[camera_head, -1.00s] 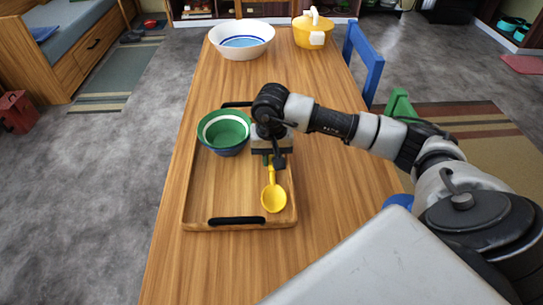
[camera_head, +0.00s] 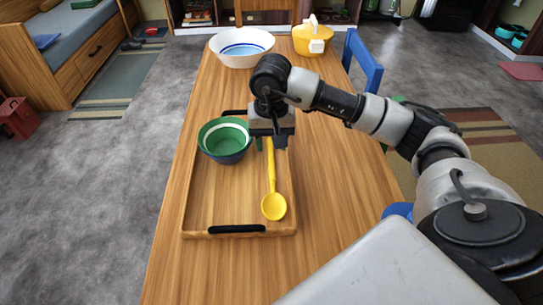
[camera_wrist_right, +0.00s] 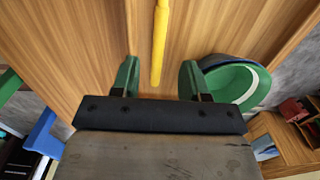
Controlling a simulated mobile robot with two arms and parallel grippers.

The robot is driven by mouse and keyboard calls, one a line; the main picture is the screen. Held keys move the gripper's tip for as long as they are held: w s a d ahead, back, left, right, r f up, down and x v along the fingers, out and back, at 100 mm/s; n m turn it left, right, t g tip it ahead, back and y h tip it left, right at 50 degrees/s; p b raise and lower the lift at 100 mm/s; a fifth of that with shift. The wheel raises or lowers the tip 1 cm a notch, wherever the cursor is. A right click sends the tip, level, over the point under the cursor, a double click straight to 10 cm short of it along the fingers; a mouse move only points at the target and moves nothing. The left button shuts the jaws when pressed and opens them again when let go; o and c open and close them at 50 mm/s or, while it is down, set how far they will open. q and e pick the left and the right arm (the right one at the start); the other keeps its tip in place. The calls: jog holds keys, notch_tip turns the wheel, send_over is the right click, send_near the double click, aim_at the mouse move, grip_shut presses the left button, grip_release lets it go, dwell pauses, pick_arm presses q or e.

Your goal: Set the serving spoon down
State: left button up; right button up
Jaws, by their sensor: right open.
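The yellow serving spoon (camera_head: 272,185) lies in the wooden tray (camera_head: 216,205), along its right side, with its bowl toward the near end. My right gripper (camera_head: 270,145) is open above the handle's far end. In the right wrist view, the spoon handle (camera_wrist_right: 159,45) shows between and beyond the two green fingertips of the right gripper (camera_wrist_right: 158,80), with gaps on both sides. The gripper hides the handle's far tip in the head view. My left gripper is not in view.
Green and blue bowls (camera_head: 224,140) stand nested in the tray, just left of my right gripper. A white basin (camera_head: 241,48) and a yellow lidded pot (camera_head: 312,40) stand at the table's far end. The table (camera_head: 335,215) right of the tray is clear.

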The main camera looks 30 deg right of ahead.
jog(key=shift+r, duration=1.95)
